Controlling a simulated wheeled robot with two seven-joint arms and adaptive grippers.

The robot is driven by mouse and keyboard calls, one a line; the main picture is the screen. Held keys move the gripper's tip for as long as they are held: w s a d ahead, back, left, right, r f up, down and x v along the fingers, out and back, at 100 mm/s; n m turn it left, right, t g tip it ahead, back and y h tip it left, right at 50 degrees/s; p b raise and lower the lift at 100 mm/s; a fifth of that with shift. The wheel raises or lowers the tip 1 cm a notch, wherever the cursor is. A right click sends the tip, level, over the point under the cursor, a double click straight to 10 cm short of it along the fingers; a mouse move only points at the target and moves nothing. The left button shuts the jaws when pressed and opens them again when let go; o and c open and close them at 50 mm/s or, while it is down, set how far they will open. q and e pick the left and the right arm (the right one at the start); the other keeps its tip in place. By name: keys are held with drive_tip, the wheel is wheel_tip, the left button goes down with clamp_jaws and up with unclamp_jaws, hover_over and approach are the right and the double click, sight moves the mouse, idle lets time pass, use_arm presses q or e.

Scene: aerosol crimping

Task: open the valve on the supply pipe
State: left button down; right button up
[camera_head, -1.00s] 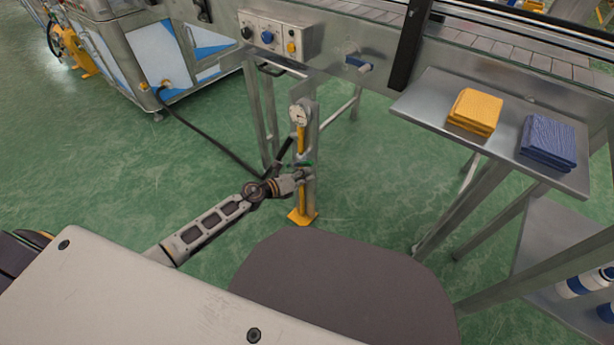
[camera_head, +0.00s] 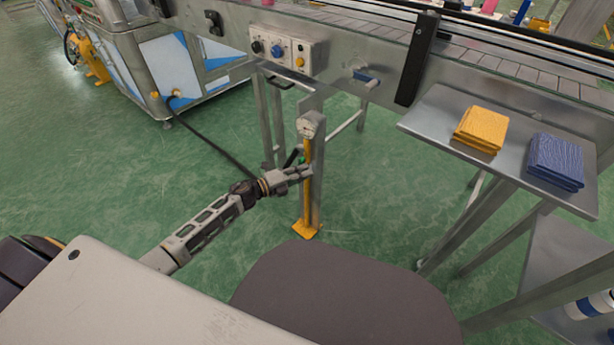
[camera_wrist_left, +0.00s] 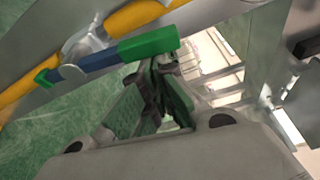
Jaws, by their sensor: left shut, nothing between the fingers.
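The supply pipe (camera_head: 308,195) is a yellow upright on a metal post, with a round gauge (camera_head: 309,126) near its top. The valve handle shows as a small green piece (camera_head: 300,157) beside the pipe, partly hidden by my left gripper (camera_head: 303,172). In the left wrist view the handle is a blue lever with a green grip (camera_wrist_left: 148,46), and the yellow pipe (camera_wrist_left: 140,14) runs behind it. My left gripper (camera_wrist_left: 155,75) is shut and empty, its fingers close beside the green grip. Contact cannot be told. My right gripper is not in view.
A control box (camera_head: 285,50) with knobs is on the conveyor frame above. A metal shelf (camera_head: 425,115) with yellow cloths (camera_head: 481,129) and blue cloths (camera_head: 556,161) juts out at the right. A dark hose (camera_head: 205,145) crosses the open green floor at left.

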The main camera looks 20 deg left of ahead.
use_arm(q)
drive_tip(key=shift+w+a+r+n+t, duration=0.15)
drive_tip(key=shift+a+n, duration=0.2)
drive_tip(key=shift+n, duration=0.1)
drive_tip(key=shift+w+a+r+n+t, duration=0.15)
drive_tip(key=shift+a+n, duration=0.2)
drive_tip(key=shift+n, duration=0.1)
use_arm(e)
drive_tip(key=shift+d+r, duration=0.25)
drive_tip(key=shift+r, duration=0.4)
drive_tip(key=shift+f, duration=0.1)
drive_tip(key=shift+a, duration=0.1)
